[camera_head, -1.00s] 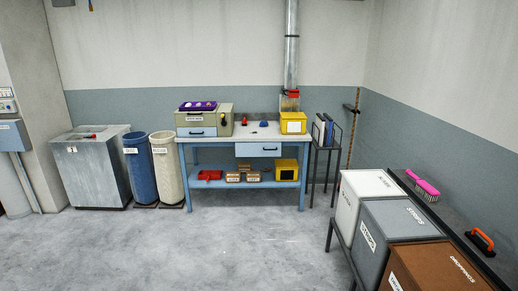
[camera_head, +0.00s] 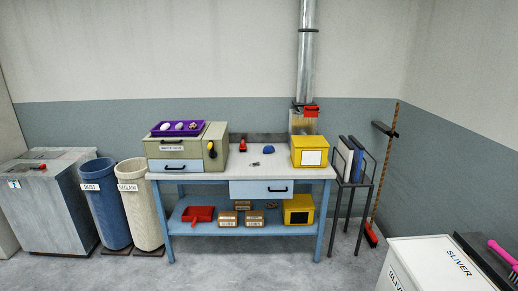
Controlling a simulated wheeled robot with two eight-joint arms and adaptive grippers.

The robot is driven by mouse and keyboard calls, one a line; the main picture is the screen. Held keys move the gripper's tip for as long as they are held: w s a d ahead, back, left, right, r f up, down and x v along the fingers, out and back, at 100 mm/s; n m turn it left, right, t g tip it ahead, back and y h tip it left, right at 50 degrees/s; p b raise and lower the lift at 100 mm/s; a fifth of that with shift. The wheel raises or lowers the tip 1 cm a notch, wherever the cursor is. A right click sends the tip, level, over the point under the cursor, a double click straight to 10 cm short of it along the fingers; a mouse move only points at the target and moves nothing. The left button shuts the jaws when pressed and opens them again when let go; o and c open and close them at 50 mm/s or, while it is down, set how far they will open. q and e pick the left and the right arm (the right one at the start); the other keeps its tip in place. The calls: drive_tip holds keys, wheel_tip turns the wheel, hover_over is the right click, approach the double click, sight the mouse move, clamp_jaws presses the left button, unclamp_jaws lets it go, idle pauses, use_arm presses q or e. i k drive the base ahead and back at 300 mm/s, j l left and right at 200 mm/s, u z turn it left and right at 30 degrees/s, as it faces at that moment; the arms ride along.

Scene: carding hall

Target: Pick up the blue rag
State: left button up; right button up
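A small blue crumpled thing, which looks like the blue rag (camera_head: 268,150), lies on the top of the workbench (camera_head: 225,176), right of its middle and toward the back. A small grey metallic item (camera_head: 255,163) lies just in front of it. Neither of my grippers shows in the head view.
A drawer cabinet (camera_head: 172,150) with a purple tray (camera_head: 155,131) stands on the bench's left, a yellow box (camera_head: 309,151) on its right. Bins (camera_head: 106,203) stand left of the bench; a folder rack (camera_head: 357,176) and a white SLIVER box (camera_head: 435,262) stand right. Floor in front is clear.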

sight(268, 149)
drive_tip(key=i+z, duration=0.1)
drive_tip(key=i, duration=0.6)
drive_tip(key=i+j+z, duration=0.1)
drive_tip(key=i, duration=0.65)
drive_tip(key=i+j+z, duration=0.1)
drive_tip(key=i, duration=0.6)
drive_tip(key=i+j+z, duration=0.15)
drive_tip(key=i+z, duration=0.2)
drive_tip(key=i, duration=0.25)
drive_tip(key=i+j+z, duration=0.35)
drive_tip(key=i, duration=0.25)
drive_tip(key=i+j+z, duration=0.35)
drive_tip(key=i+j, duration=0.1)
drive_tip(key=i, duration=0.1)
